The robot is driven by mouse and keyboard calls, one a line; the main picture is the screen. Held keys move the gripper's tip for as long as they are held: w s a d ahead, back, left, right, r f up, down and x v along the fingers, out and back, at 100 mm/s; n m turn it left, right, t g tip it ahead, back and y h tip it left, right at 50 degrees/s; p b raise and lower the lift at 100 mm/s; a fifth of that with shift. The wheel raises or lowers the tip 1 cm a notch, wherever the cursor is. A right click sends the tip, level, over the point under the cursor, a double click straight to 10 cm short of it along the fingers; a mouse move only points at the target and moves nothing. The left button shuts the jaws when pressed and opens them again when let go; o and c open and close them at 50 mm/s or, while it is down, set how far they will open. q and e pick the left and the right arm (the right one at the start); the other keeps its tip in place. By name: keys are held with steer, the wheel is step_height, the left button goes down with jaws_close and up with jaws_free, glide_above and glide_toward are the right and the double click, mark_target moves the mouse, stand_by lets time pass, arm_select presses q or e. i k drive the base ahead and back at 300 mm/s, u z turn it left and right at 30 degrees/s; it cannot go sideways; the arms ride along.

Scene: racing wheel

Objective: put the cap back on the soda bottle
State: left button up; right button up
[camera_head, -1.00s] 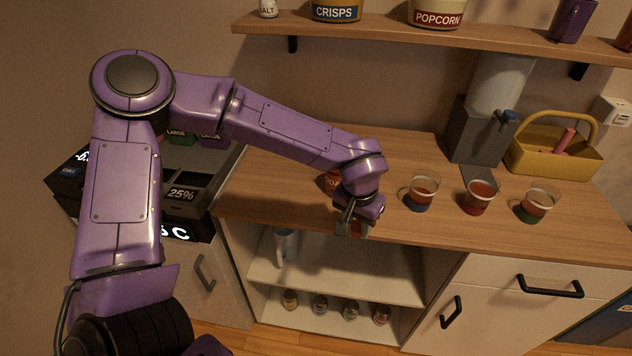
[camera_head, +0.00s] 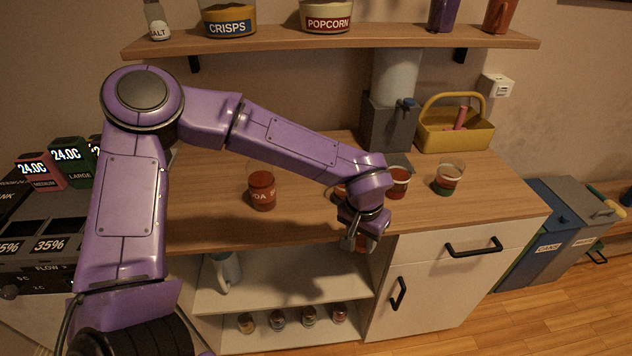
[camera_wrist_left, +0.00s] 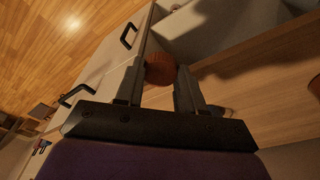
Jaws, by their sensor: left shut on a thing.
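The soda bottle (camera_head: 262,190) stands upright on the wooden counter, left of my left gripper. Its lower part is red-brown with a soda label, its upper part is clear, and I see no cap on it. My left gripper (camera_head: 358,243) is in front of the counter's front edge, right of the bottle and apart from it. In the left wrist view, its fingers (camera_wrist_left: 158,84) are shut on a small round orange-red cap (camera_wrist_left: 160,68). In the head view the cap is mostly hidden by the fingers. My right gripper is in neither view.
Clear cups with coloured bases stand on the counter (camera_head: 215,225), one (camera_head: 448,179) at the right; my wrist partly covers others. A grey dispenser (camera_head: 388,125) and yellow basket (camera_head: 455,130) stand behind. Below is an open shelf (camera_head: 290,292) with a mug and small jars. Counter around the bottle is clear.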

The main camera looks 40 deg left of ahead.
mark_target(259, 175)
steer(key=z, duration=0.85)
steer(key=k, duration=1.05)
steer(key=u, duration=1.6)
steer(key=i, duration=0.5)
steer(key=u, duration=0.1)
